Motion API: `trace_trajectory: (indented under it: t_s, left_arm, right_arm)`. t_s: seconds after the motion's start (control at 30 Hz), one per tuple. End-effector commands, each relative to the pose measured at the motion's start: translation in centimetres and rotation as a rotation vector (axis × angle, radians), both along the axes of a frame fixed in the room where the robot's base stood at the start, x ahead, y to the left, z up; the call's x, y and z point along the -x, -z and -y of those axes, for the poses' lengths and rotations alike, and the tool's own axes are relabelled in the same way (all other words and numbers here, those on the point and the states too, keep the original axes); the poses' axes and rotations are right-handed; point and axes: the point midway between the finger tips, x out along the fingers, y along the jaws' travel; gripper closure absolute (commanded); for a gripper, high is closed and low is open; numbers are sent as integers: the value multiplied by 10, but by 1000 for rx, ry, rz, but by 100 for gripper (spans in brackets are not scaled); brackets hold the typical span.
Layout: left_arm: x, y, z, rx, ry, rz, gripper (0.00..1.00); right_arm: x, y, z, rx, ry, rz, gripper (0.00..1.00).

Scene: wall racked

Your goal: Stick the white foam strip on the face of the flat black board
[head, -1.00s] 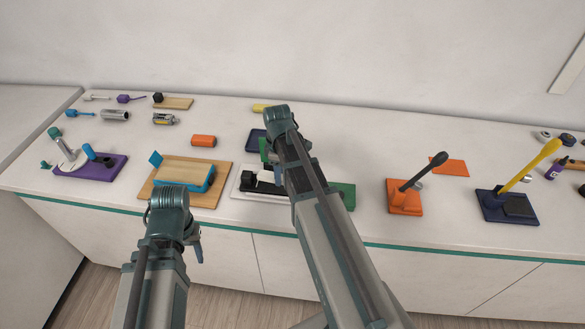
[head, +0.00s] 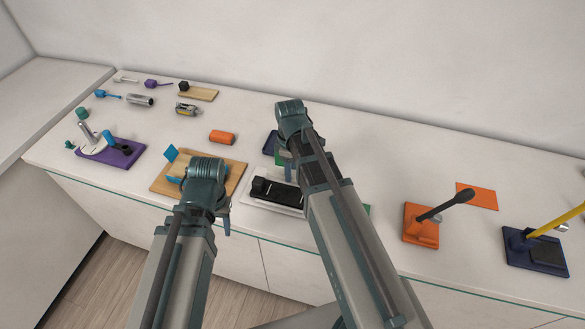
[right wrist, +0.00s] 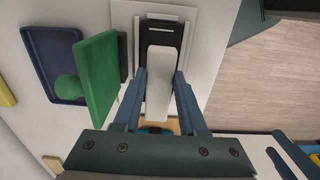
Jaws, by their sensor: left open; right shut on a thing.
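The white foam strip (right wrist: 160,80) is between the fingers of my right gripper (right wrist: 159,88) in the right wrist view, and the gripper is shut on it. The flat black board (right wrist: 166,32) shows beyond and partly behind the strip, on a white base (right wrist: 197,50). I cannot tell whether strip and board touch. In the head view the black board (head: 277,191) lies on the counter below my right gripper (head: 287,165), which the arm mostly hides. My left gripper (head: 226,222) is open and empty, low at the counter's front edge, partly hidden by its arm.
A green panel (right wrist: 96,75) stands close beside the board, with a navy tray (right wrist: 40,45) and a green ball (right wrist: 68,88) past it. A wooden board (head: 233,172) lies left, an orange lever stand (head: 421,225) right. Counter between green panel and lever stand is mostly clear.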

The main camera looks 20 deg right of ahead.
Motion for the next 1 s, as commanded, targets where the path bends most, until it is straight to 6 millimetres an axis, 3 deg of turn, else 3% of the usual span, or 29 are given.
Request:
trace_trajectory:
  t_s: [0.37, 1.0]
  left_arm:
    - [0, 9, 0, 0, 2, 0, 50]
    - [0, 67, 0, -2, 9, 0, 50]
  right_arm:
    - [0, 9, 1, 0, 0, 0, 100]
    - [0, 67, 1, 0, 0, 0, 100]
